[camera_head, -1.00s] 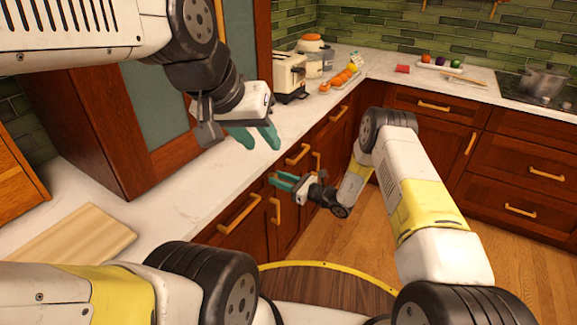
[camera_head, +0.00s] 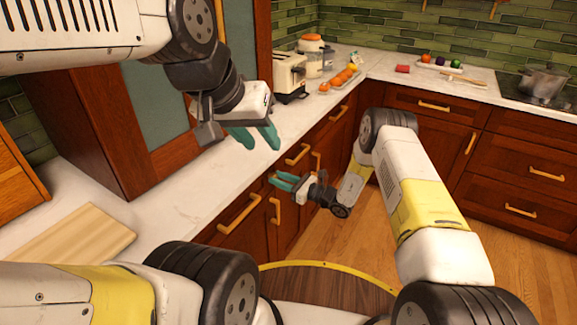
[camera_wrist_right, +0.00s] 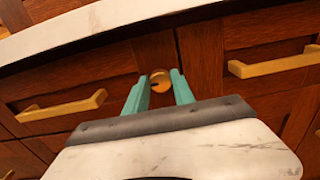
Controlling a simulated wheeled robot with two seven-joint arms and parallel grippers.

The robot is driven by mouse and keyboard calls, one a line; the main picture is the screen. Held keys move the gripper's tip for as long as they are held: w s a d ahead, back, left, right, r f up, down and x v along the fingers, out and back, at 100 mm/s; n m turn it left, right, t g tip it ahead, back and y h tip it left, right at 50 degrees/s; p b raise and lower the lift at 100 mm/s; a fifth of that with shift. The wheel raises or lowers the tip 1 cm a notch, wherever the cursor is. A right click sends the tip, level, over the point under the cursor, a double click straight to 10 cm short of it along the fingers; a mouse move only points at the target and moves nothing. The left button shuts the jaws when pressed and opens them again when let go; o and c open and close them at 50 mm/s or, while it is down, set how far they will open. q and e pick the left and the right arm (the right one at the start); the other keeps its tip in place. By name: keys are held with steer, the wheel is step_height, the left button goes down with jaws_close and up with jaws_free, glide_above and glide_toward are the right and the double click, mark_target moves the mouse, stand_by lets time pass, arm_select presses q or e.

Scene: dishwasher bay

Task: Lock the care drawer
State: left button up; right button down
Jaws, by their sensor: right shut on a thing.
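A round brass lock knob (camera_wrist_right: 160,80) is set in the dark wood between two drawer fronts. My right gripper (camera_wrist_right: 160,78) has its teal fingers closed on the knob, one on each side. In the head view my right gripper (camera_head: 273,179) reaches the cabinet front from the right, and the knob is hidden there. The left drawer (camera_wrist_right: 35,88) and right drawer (camera_wrist_right: 250,40) both look closed in the wrist view. Which one is the care drawer I cannot tell. My left gripper (camera_head: 264,143) is open and empty above the counter.
The white counter (camera_head: 185,185) overhangs the drawers just above my right gripper. Brass bar handles (camera_wrist_right: 62,106) flank the knob. A cutting board (camera_head: 75,237) lies near left; a toaster (camera_head: 289,76) stands farther back. Floor (camera_head: 345,240) below is clear.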

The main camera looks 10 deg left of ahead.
steer(key=shift+m, duration=0.3)
stand_by(0.4)
steer(key=m, duration=0.4)
steer(key=shift+w+d+m, duration=0.1)
steer(key=shift+w+m, duration=0.05)
steer(key=shift+m, duration=0.15)
steer(key=m, duration=0.4)
steer(key=shift+f+m, duration=0.15)
steer(key=shift+m, duration=4.15)
steer(key=c, duration=1.1)
jaws_free()
